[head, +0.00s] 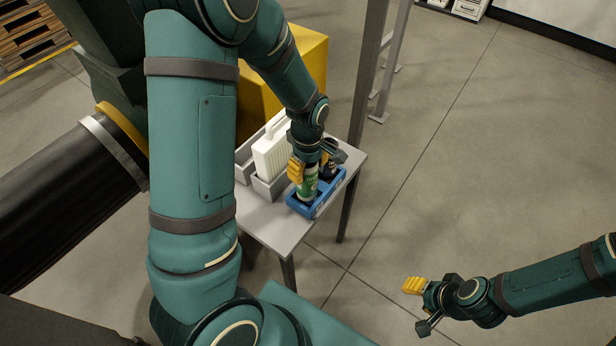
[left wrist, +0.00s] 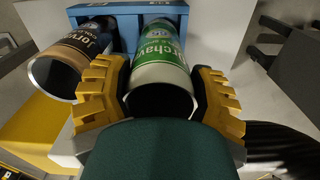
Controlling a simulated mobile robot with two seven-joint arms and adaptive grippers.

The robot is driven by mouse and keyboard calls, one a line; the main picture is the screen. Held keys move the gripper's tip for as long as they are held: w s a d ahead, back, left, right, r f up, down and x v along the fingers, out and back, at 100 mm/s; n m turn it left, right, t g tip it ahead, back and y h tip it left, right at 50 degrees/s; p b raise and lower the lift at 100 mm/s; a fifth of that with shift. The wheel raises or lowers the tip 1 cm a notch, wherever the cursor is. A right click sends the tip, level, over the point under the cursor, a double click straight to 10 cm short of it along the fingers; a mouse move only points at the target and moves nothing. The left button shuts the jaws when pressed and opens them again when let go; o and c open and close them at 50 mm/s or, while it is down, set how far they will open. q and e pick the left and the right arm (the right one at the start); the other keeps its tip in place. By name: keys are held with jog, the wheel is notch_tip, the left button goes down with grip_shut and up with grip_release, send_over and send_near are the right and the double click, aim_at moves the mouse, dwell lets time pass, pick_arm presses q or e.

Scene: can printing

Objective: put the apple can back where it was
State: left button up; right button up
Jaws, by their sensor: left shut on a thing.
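The green and white can (head: 307,183) is between the yellow fingers of my left gripper (head: 308,172), over or in the blue tray (head: 318,207) on the small table. In the left wrist view the can (left wrist: 163,62) shows a green label with partly readable white lettering, and my left gripper (left wrist: 160,100) is shut on it. A dark can with a tan label (left wrist: 72,55) stands beside it, by the blue tray (left wrist: 128,17). I cannot tell whether the green can touches the tray floor. My right gripper (head: 420,305) is empty over the floor, its fingers apart.
The grey table (head: 262,222) also holds a white container (head: 270,155) in a grey holder behind the tray. A yellow box (head: 303,65) and a grey post (head: 365,80) stand close behind.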

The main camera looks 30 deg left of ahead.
pick_arm(q)
jog(key=shift+f+b, duration=0.35)
jog(key=shift+f, duration=1.2)
jog(key=shift+f, duration=0.2)
jog(key=o, duration=0.6)
jog(key=shift+r, duration=0.2)
